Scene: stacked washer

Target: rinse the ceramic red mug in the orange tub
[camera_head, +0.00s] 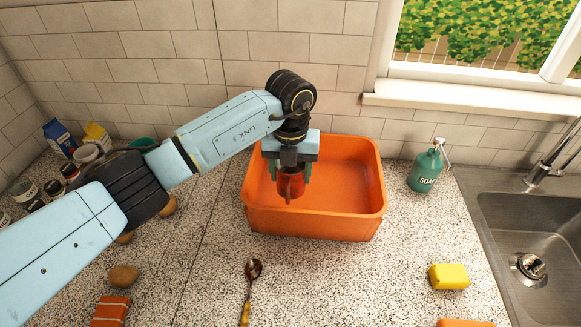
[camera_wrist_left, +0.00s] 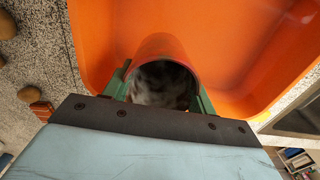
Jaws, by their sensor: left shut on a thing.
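The red mug (camera_head: 291,184) is held over the left part of the orange tub (camera_head: 330,222) in the head view. My left gripper (camera_head: 292,172) points down and is shut on the mug, with a green finger on each side of it. In the left wrist view the mug (camera_wrist_left: 166,50) shows between the green fingers (camera_wrist_left: 160,88), its opening facing the camera and its inside dark grey and blurred. The orange tub (camera_wrist_left: 105,25) lies behind it. Whether the mug touches the tub floor I cannot tell. My right gripper is not in view.
A green soap bottle (camera_head: 425,168) stands right of the tub, near the sink (camera_head: 535,225). A yellow sponge (camera_head: 449,276) and a spoon (camera_head: 252,275) lie in front. Jars, cartons (camera_head: 60,138) and brown round items (camera_head: 123,276) are at left. Counter between spoon and sponge is clear.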

